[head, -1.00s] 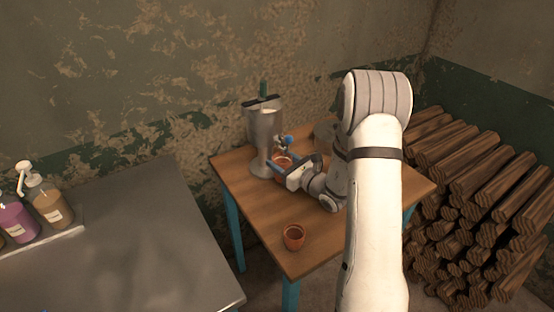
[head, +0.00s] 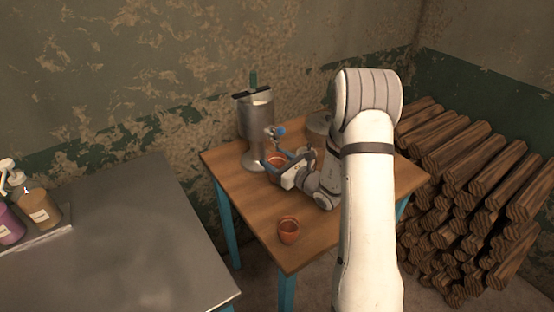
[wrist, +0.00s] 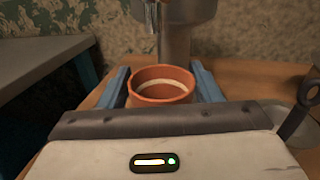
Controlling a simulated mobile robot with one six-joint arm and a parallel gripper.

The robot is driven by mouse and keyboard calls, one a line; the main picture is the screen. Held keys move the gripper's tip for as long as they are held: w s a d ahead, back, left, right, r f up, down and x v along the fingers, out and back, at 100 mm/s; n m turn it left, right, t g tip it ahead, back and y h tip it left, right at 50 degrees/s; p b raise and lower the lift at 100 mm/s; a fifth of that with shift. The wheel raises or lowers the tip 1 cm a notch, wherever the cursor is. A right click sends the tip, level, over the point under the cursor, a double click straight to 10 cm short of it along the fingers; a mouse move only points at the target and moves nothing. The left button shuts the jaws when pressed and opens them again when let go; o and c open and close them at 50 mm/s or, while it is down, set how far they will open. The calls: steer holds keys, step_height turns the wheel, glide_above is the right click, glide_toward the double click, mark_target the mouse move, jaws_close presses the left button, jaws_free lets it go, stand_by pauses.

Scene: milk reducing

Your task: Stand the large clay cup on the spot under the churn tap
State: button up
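The large clay cup (head: 277,159) is reddish-brown, upright and open at the top. It is in front of the metal churn (head: 257,122), near the tap (head: 274,132). In the wrist view the cup (wrist: 161,88) sits between the two blue fingers of my gripper (wrist: 163,84), which appear to press on its sides. The tap (wrist: 151,14) hangs just beyond and above the cup's rim. In the head view my gripper (head: 282,162) reaches in from the right. The cup's base is hidden, so I cannot tell whether it touches the surface.
A smaller clay cup (head: 288,231) stands near the front of the wooden table (head: 247,203). A metal pot (head: 319,124) is behind my arm. A metal counter (head: 130,235) with bottles (head: 38,207) is at left, and stacked firewood (head: 460,185) at right.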

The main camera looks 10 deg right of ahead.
steer(key=o, duration=0.4)
steer(key=shift+c, duration=0.2)
